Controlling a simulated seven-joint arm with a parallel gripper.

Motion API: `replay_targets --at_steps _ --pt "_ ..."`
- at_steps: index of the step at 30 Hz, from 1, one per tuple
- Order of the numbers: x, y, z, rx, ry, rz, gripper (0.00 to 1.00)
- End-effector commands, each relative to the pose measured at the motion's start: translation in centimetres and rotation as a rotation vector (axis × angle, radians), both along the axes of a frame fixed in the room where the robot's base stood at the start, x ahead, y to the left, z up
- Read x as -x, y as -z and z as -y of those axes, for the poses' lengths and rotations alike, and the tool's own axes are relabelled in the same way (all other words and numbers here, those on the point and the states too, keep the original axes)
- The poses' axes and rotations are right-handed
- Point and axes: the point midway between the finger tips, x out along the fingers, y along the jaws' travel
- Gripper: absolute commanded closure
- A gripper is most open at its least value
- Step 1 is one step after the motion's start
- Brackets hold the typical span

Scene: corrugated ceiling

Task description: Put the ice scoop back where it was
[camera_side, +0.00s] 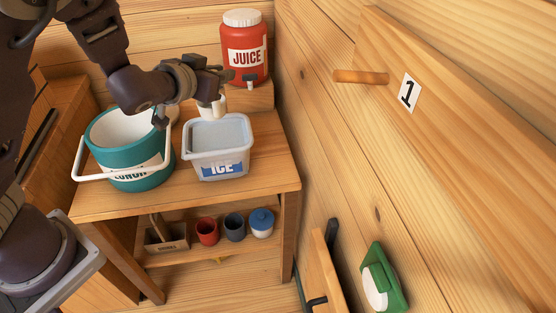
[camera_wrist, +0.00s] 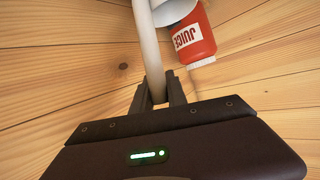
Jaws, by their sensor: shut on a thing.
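My gripper (camera_side: 222,78) is shut on the white ice scoop (camera_side: 217,106), at the back edge of the ICE tub in the side view. In the wrist view the fingers (camera_wrist: 158,88) grip the scoop's long pale handle (camera_wrist: 148,45), and its white bowl (camera_wrist: 173,11) is partly cut off at the top. The ICE tub (camera_side: 218,165) is a pale square tub with a blue label, standing on the table. I cannot tell from the side view whether the scoop touches the tub.
A red JUICE jug (camera_side: 244,50) stands behind, also in the wrist view (camera_wrist: 196,40). Cups (camera_side: 207,231) sit below.

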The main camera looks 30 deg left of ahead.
Motion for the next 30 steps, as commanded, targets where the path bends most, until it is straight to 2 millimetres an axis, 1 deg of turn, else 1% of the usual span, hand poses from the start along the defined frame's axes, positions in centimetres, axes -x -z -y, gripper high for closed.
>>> replay_targets --at_steps 3,8,14,17,20,24,27,30 --pt "-0.9 -1.3 2.6 0.005 0.093 0.005 1.0" --pt "-1.7 -3.2 5.8 0.003 0.204 0.005 1.0" --pt "-4.4 -0.9 7.0 -0.022 0.217 0.011 1.0" --pt "-5.9 0.6 7.7 -0.027 0.227 0.016 1.0" --pt "-7.3 2.5 8.5 -0.028 0.242 0.018 1.0" --pt "-9.1 5.8 9.8 -0.023 0.274 0.014 1.0" --pt "-10.0 8.3 10.6 -0.014 0.296 0.004 1.0" --pt "-10.5 10.0 11.1 -0.005 0.311 -0.003 1.0"
